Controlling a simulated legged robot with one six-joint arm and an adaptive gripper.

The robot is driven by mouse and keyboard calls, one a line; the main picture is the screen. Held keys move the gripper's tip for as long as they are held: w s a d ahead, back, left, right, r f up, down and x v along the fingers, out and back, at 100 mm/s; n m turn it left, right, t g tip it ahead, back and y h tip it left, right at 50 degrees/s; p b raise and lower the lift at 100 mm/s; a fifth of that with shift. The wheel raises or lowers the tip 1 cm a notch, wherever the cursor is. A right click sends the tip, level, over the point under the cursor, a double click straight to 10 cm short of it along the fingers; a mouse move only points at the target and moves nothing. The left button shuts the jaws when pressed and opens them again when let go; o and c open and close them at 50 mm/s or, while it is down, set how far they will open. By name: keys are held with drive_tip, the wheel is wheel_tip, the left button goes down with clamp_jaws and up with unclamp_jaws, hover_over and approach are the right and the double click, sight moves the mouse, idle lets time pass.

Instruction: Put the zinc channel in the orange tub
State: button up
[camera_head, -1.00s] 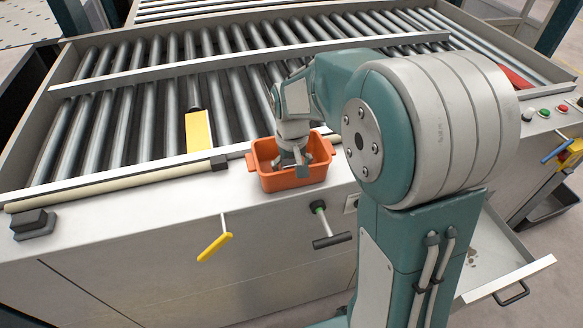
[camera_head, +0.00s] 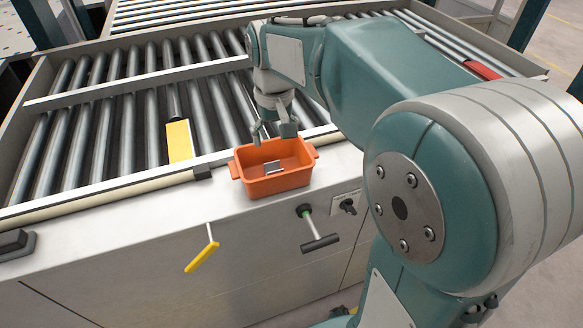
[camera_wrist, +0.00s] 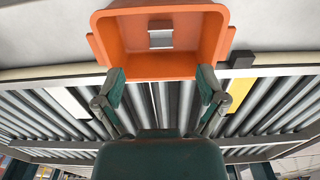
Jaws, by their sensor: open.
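The orange tub (camera_head: 272,185) stands on the grey ledge in front of the rollers, and it also shows in the wrist view (camera_wrist: 212,40). The small silvery-grey zinc channel (camera_head: 273,167) lies inside the tub; in the wrist view the channel (camera_wrist: 161,37) is seen against the tub's inner floor. My gripper (camera_head: 273,138) is above and behind the tub's far rim, with fingers apart. In the wrist view my gripper (camera_wrist: 160,90) has nothing between its fingers, and they do not touch the channel.
A roller bed (camera_head: 120,120) fills the area behind the tub. A yellow block (camera_head: 179,141) lies on it to the left. A yellow handle (camera_head: 202,256) and a dark T-handle (camera_head: 319,242) stick out of the front panel. A red piece (camera_head: 483,70) lies at the back right.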

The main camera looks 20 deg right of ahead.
drive_tip(key=s+t, duration=0.5)
drive_tip(key=s, duration=1.3)
drive_tip(key=shift+f, duration=0.2)
drive_tip(key=shift+s, duration=0.15)
